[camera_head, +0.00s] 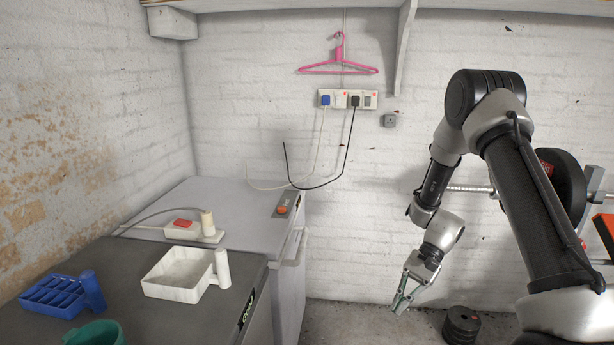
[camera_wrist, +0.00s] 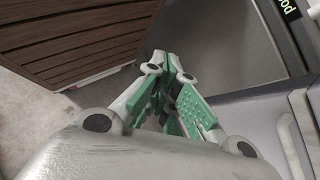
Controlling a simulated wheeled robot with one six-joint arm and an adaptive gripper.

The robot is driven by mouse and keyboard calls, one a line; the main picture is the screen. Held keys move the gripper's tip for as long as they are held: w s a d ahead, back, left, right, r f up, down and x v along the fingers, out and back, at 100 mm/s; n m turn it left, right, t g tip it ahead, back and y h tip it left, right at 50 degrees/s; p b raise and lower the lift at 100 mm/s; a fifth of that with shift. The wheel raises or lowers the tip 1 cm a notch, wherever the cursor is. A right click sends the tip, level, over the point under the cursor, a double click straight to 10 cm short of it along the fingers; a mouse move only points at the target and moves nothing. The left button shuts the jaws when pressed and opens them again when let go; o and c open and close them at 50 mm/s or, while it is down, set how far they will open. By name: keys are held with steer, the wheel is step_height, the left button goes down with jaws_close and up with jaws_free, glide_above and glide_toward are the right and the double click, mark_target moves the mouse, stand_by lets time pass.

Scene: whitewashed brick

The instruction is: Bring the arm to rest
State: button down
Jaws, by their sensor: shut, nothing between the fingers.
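My gripper (camera_head: 403,301) hangs at the end of my arm on the right side of the head view, pointing down above the floor. It is to the right of the freezer-like cabinet and touches nothing that I can see. In the wrist view its green-padded fingers (camera_wrist: 178,98) are closed together with nothing held between them. My arm is bent, with its elbow high in front of the brick wall.
A white tray (camera_head: 160,289), a blue compartmented holder (camera_head: 50,299) and a green cup (camera_head: 95,335) stand on the dark top at left. A pale cabinet (camera_head: 240,205) stands behind. Black weights (camera_head: 461,325) lie on the floor. A slatted brown surface (camera_wrist: 75,45) shows in the wrist view.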

steer(key=s+d+r+n+t+h, duration=0.2)
steer(key=s+d+r+t, duration=0.1)
steer(key=r, duration=0.7)
steer(key=s+d+r+n+t+h, duration=0.3)
steer(key=s+d+r, duration=0.3)
steer(key=r, duration=0.5)
steer(key=s+d+r+n+t+h, duration=0.2)
steer(key=s+d+r+t+h, duration=0.1)
steer(key=s+r, duration=0.5)
step_height(320, 180, up, 3)
steer(key=shift+d+f+n+t, duration=0.1)
steer(key=shift+d+n+t, duration=0.2)
steer(key=shift+d+t, duration=0.5)
